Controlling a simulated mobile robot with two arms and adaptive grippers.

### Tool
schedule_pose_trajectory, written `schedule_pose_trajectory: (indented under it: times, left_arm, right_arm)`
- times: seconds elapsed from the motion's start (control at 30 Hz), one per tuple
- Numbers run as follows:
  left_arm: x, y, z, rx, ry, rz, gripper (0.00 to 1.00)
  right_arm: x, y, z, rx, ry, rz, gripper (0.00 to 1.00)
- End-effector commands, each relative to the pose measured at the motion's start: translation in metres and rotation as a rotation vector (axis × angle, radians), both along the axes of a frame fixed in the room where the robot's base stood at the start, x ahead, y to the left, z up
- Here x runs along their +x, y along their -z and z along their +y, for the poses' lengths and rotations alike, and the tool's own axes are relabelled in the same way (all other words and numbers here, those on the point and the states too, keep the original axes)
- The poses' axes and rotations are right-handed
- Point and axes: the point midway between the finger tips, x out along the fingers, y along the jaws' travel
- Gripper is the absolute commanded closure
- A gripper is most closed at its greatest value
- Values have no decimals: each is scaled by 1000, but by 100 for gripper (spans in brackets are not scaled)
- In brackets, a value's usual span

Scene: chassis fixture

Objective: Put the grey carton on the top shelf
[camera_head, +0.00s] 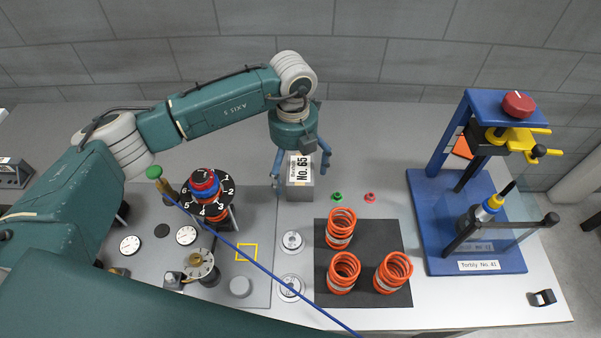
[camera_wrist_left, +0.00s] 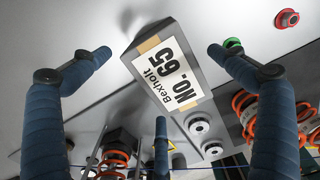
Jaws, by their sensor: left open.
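The grey carton (camera_head: 300,191) stands on the grey table below my left gripper, with a white label reading "No. 65". In the left wrist view the carton (camera_wrist_left: 168,70) shows its label and tan tape up close. My left gripper (camera_head: 300,176) is open, with its blue fingers spread on either side of the carton's top. In the left wrist view, gaps show between the fingers (camera_wrist_left: 158,52) and the carton; a third finger is below it. I cannot make out a top shelf in these frames. My right gripper is not in view.
A dark mat (camera_head: 363,300) with orange springs lies in front. A blue fixture (camera_head: 426,215) stands right. A grey panel (camera_head: 140,225) with dials and a numbered knob stands left. Green (camera_head: 337,196) and red (camera_head: 370,197) pieces lie near the carton. A blue rod crosses the foreground.

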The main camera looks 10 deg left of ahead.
Motion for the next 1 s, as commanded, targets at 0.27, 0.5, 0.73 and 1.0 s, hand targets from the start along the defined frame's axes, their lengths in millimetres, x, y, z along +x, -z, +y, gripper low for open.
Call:
schedule_pose_trajectory:
  times: [0.27, 0.5, 0.73, 1.0]
  left_arm:
    - [0, 30, -1, 0, 0, 1, 3]
    - [0, 31, -1, 0, 0, 0, 7]
    - [0, 31, -1, 0, 0, 0, 53]
    - [1, 30, -1, -1, 0, -1, 68]
  right_arm:
    - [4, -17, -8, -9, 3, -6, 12]
    - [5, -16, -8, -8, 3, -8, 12]
    - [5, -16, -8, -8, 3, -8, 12]
    - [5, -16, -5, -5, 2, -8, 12]
